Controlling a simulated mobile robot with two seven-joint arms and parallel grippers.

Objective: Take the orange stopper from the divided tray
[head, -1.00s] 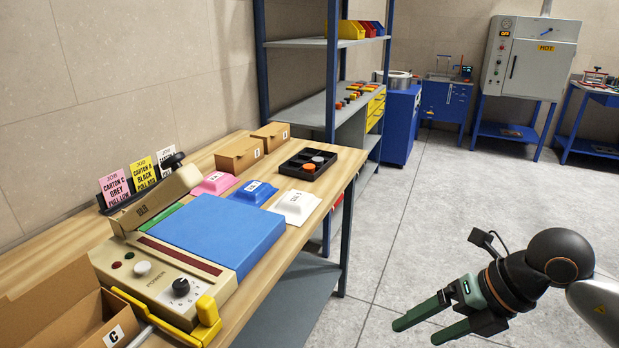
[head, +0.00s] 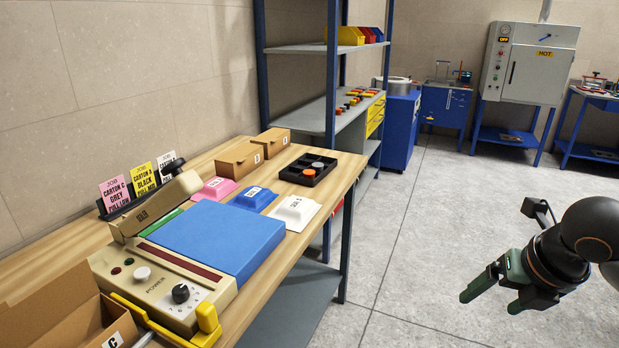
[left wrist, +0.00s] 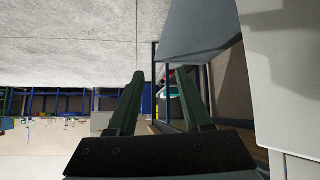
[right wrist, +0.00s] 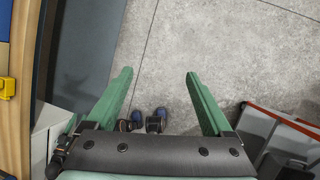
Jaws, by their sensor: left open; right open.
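The orange stopper (head: 309,172) sits in a front compartment of the black divided tray (head: 292,178), toward the far end of the wooden bench. A grey stopper (head: 318,165) lies in the compartment just behind it. My right gripper (head: 487,297) is open and empty over the floor, to the right of the bench and well apart from the tray. In the right wrist view its two green fingers (right wrist: 160,75) stand wide apart with only floor between them. My left gripper (left wrist: 162,78) shows only in its own wrist view, open and empty.
Cartons (head: 239,160) stand behind. A blue shelf post (head: 332,70) rises beyond the tray. The floor (head: 410,240) right of the bench is clear.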

